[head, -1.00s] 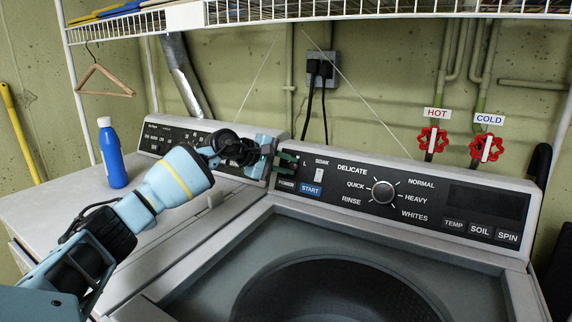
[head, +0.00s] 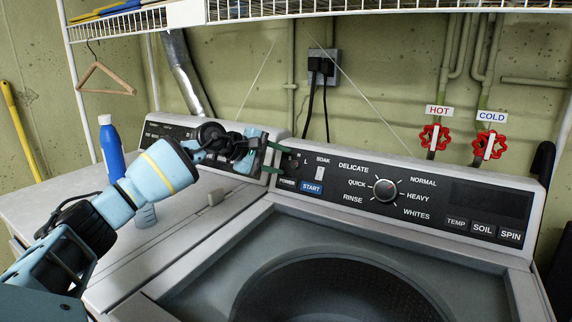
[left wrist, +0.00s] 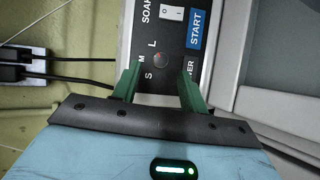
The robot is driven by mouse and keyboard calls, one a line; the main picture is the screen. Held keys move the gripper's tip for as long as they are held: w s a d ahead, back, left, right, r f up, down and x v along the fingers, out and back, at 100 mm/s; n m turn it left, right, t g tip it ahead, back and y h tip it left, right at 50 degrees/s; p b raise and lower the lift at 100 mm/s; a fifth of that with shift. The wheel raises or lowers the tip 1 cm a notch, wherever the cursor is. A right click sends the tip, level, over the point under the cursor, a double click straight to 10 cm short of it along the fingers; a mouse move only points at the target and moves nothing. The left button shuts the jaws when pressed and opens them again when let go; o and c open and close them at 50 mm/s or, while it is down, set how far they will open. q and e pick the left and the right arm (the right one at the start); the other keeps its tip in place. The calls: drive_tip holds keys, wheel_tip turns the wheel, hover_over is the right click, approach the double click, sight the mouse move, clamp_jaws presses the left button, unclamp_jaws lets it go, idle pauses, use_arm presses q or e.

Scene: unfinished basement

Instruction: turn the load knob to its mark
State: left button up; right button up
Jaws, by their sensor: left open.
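The load knob (left wrist: 160,60) is a small dark round knob with a reddish mark, at the left end of the washer's black control panel (head: 335,196). The letters S, M and L are printed around it in the left wrist view. My left gripper (left wrist: 160,82) is open, its green fingers pointing at the panel on either side of the knob. I see no clear contact, and the exact gap is hard to tell. In the head view the left gripper (head: 277,159) partly covers the knob's area. My right gripper is not in view.
The larger cycle dial (head: 385,190), a rocker switch (head: 320,173) and the START button (head: 312,188) are close to the right. A blue bottle (head: 111,150) and a clear cup (head: 145,215) stand on the left machine. A wire shelf (head: 340,10) hangs above.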

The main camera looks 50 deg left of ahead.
use_arm(q)
drive_tip(key=shift+b+v, duration=0.6)
drive_tip(key=shift+v, duration=1.65)
